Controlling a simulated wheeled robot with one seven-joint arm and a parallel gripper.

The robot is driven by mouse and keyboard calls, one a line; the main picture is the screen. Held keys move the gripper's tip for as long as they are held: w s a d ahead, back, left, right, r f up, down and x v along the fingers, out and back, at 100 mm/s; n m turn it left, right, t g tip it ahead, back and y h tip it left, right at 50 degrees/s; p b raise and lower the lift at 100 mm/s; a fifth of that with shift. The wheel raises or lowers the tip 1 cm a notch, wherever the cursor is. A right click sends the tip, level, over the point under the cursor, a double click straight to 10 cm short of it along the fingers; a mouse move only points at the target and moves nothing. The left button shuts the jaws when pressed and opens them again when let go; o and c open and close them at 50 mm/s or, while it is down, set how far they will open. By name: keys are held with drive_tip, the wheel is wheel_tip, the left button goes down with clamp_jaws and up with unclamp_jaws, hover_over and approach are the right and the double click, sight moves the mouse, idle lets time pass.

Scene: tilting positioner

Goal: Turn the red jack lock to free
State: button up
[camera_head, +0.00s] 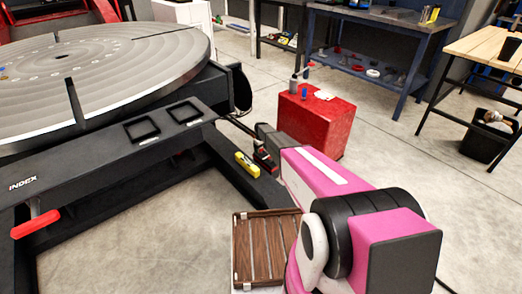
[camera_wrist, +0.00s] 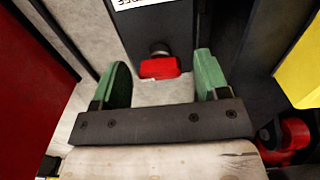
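In the wrist view a red lever-like piece (camera_wrist: 159,67), which looks like the jack lock, sits on a dark round stub on a dark upright panel. A white label with partly cut-off lettering is above it. My gripper (camera_wrist: 161,62) is open, its two green fingers standing apart to the left and right of the red piece. No contact shows, and I cannot tell how far beyond the fingertips the piece lies. In the head view my pink arm reaches toward the positioner's dark frame (camera_head: 95,165); my fingers and the lock cannot be made out clearly there.
A red cabinet (camera_head: 312,122) stands close by my arm. A yellow object (camera_head: 246,164) lies on the frame. A second red round part (camera_wrist: 294,134) is at lower right in the wrist view. Bare floor lies inside the frame.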

sight(261, 149)
wheel_tip(261, 149, up, 11)
idle(0.7)
drive_tip(key=shift+f, duration=0.1)
drive_tip(key=s+d+r+m, duration=0.2)
drive_tip(key=s+r, duration=0.6)
drive_tip(key=s, duration=0.9)
drive_tip(key=s+d+r+m, duration=0.2)
drive_tip(key=s+r, duration=0.6)
drive_tip(key=s, duration=0.9)
drive_tip(key=s+d+r+m, duration=0.3)
drive_tip(key=s+r, duration=0.6)
drive_tip(key=s, duration=0.8)
drive_tip(key=shift+s, duration=0.3)
